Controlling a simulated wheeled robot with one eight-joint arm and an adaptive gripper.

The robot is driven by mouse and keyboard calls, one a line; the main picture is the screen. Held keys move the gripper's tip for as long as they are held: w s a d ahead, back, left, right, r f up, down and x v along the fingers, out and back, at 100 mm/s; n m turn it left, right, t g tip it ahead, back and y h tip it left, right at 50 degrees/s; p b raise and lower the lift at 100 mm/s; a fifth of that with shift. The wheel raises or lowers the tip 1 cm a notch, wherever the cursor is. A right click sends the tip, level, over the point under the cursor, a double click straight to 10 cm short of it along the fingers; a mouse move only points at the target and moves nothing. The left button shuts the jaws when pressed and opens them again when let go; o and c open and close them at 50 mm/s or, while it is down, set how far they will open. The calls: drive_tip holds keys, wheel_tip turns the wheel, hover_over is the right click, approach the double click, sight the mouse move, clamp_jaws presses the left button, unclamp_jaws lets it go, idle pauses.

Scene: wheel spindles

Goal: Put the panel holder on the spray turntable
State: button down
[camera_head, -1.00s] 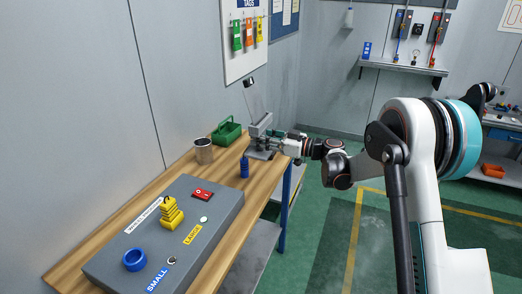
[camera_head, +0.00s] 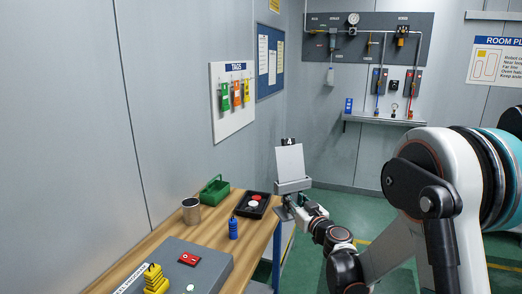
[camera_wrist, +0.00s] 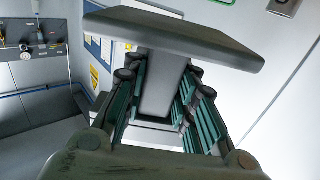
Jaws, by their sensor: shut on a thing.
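The panel holder (camera_head: 293,186) is a grey block with a pale upright panel (camera_head: 290,162) and a dark clip marked 4 on top. My gripper (camera_head: 288,210) is shut on the holder's stem below the block, at the far end of the bench. The holder is upright and looks raised above the bench. In the wrist view my gripper's fingers (camera_wrist: 158,100) stand on either side of the grey stem (camera_wrist: 162,82), under a wide grey plate (camera_wrist: 215,42). I cannot make out a spray turntable in any view.
The wooden bench (camera_head: 160,238) carries a metal cup (camera_head: 191,212), green caddy (camera_head: 213,191), blue bottle (camera_head: 233,229), grey control box (camera_head: 215,272) and black tray (camera_head: 265,211) with red and white round pieces. A wall shelf (camera_head: 385,119) is at the back. Green floor is open right of the bench.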

sight(278, 206)
drive_tip(key=s+d+m+t+h, duration=0.1)
drive_tip(key=s+d+m+h, duration=0.3)
drive_tip(key=d, duration=0.5)
drive_tip(key=s+h, duration=0.2)
drive_tip(key=shift+s+d+r+h, duration=0.3)
drive_tip(key=shift+r+h, duration=0.1)
drive_tip(key=w+a+y, duration=0.1)
drive_tip(key=a, duration=0.1)
drive_tip(key=w+a+n+y, duration=0.1)
drive_tip(key=w+a+y, duration=0.1)
drive_tip(key=w+a+n+y, duration=0.1)
drive_tip(key=w+a, duration=0.1)
drive_tip(key=shift+a+f, duration=0.1)
drive_tip(key=shift+f, duration=0.05)
drive_tip(key=w+a+n+g+y, duration=0.1)
drive_tip(key=a+y, duration=0.1)
drive_tip(key=w+a+n+g+y, duration=0.1)
drive_tip(key=a+n+y, duration=0.1)
drive_tip(key=a, duration=0.1)
drive_tip(key=w+a+n+g+y, duration=0.1)
drive_tip(key=a, duration=0.2)
drive_tip(key=shift+w+r+y, duration=0.3)
drive_tip(key=shift+w+y, duration=0.05)
drive_tip(key=shift+y, duration=0.05)
drive_tip(key=a+r+n+g+y, duration=0.3)
drive_tip(key=a+n+g+y, duration=0.4)
drive_tip(key=a, duration=0.3)
drive_tip(key=shift+s+n+g, duration=0.3)
drive_tip(key=shift+s+g, duration=0.05)
drive_tip(key=shift+g, duration=0.35)
